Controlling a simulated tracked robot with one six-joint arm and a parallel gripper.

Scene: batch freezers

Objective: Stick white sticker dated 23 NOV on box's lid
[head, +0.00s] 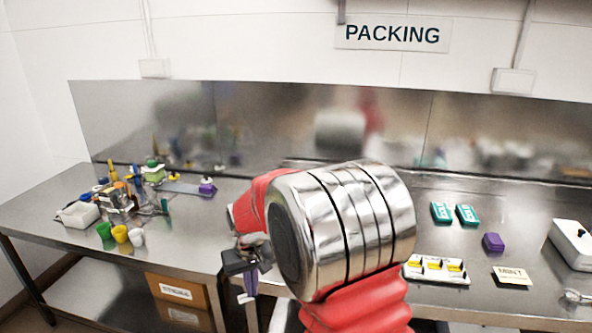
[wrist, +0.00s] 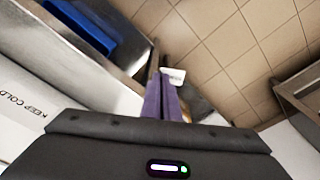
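My gripper (head: 249,284) hangs in front of the steel table's front edge in the head view. In the wrist view its purple fingers (wrist: 161,84) are together, shut on a small white sticker (wrist: 175,75) that sticks out at the tips. The sticker (head: 246,298) also shows at the fingertips in the head view; no date can be read on it. A white surface marked KEEP COLD (wrist: 18,112) lies at the left of the wrist view, apart from the fingers. It looks like part of a box; whether it is the lid I cannot tell.
The steel table (head: 190,225) carries bottles and coloured pots at left. At right are teal packs (head: 441,212), a purple block (head: 493,242), a white tray (head: 452,277) and a MINT card (head: 512,276). Cardboard boxes (head: 178,291) sit below. A blue container (wrist: 88,28) and tiled floor show in the wrist view.

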